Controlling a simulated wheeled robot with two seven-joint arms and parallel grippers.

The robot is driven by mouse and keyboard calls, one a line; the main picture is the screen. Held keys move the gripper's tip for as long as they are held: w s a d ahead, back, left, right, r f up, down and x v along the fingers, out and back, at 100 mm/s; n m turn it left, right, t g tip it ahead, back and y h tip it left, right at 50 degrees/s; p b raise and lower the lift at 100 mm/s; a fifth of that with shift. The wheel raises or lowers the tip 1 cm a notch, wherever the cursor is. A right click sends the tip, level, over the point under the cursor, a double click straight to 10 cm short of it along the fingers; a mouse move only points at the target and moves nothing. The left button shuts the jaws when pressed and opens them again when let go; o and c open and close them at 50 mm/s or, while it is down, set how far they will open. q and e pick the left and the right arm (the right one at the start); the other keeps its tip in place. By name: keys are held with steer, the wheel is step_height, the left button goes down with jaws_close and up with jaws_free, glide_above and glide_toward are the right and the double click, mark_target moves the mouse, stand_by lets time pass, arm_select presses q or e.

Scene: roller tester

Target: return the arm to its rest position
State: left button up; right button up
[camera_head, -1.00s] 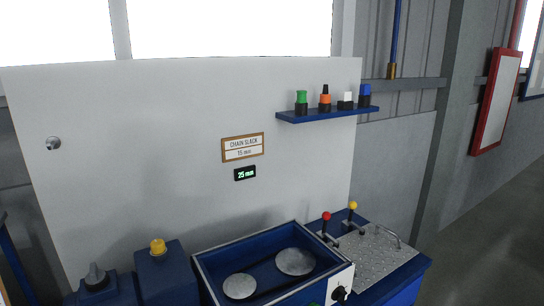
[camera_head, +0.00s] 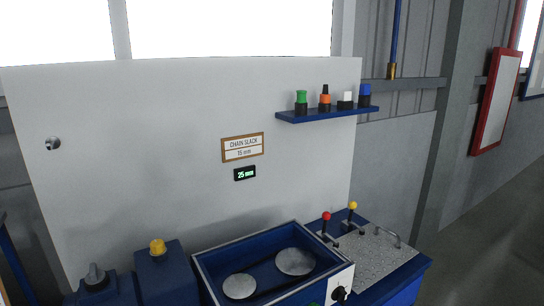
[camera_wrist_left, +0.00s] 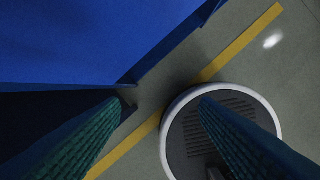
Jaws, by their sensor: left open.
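My left gripper (camera_wrist_left: 160,108) shows in the left wrist view as two dark green ribbed fingers, spread wide apart with nothing between them. It points down over the grey floor, beside the blue side of a machine (camera_wrist_left: 90,50). Neither arm shows in the head view, and my right gripper is in no view.
In the head view, a blue tester box with two round plates (camera_head: 295,262) stands at the front. Red (camera_head: 326,216) and yellow (camera_head: 353,206) levers stand right of it.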

arm_select(q)
steer(key=s+a+f+g, duration=0.1)
steer(key=s+a+f, duration=0.2)
steer(key=s+f, duration=1.4)
step_height(320, 180, down, 2)
steer(key=shift+s+f+g, duration=0.1)
steer(key=shift+s+g, duration=0.2)
steer(key=shift+s, duration=0.05)
